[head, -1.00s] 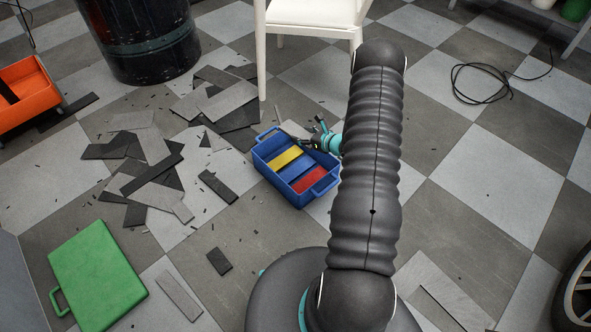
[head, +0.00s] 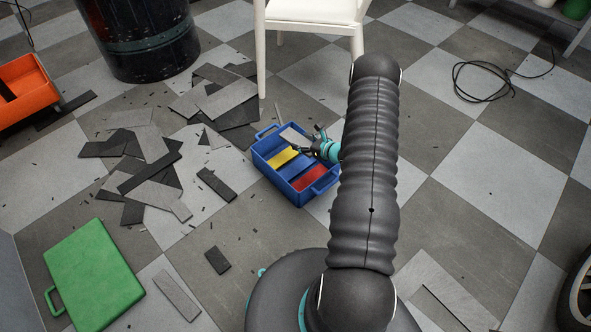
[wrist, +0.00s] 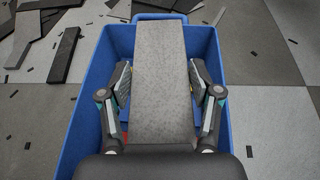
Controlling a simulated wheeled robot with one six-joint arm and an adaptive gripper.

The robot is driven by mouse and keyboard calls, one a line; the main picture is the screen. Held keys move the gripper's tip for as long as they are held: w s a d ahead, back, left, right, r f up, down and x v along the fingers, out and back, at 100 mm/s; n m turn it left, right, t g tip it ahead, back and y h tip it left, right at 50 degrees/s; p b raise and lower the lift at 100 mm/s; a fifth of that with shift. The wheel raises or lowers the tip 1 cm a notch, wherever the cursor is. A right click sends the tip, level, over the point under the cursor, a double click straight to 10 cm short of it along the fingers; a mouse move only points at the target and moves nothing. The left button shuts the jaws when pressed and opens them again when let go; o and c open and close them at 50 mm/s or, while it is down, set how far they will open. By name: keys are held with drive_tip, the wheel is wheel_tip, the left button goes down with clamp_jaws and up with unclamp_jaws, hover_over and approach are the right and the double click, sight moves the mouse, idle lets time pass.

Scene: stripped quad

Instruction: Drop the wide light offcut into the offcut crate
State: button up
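A wide light grey offcut (wrist: 160,80) lies lengthwise between the two fingers of my gripper (wrist: 160,95) in the wrist view. The pads appear to touch both its long edges. In the head view the offcut (head: 296,136) shows as a pale slab over the far part of a blue crate (head: 267,168). My gripper (head: 318,146) is over the crate's right side. The offcut hides most of the crate's floor in the wrist view; its exact height over the floor cannot be told. Yellow (head: 283,157) and red (head: 309,178) areas show inside the crate.
Dark and grey offcuts (head: 150,170) lie heaped left of the crate, with more (head: 222,95) behind. A green case (head: 93,275) lies front left, an orange bin (head: 28,92) far left. A white chair (head: 310,15) and dark drum (head: 140,40) stand behind. Floor at right is mostly clear.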

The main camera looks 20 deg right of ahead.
drive_tip(key=o, duration=0.4)
drive_tip(key=shift+c, duration=0.2)
drive_tip(key=v, duration=1.2)
drive_tip(key=shift+a, duration=0.1)
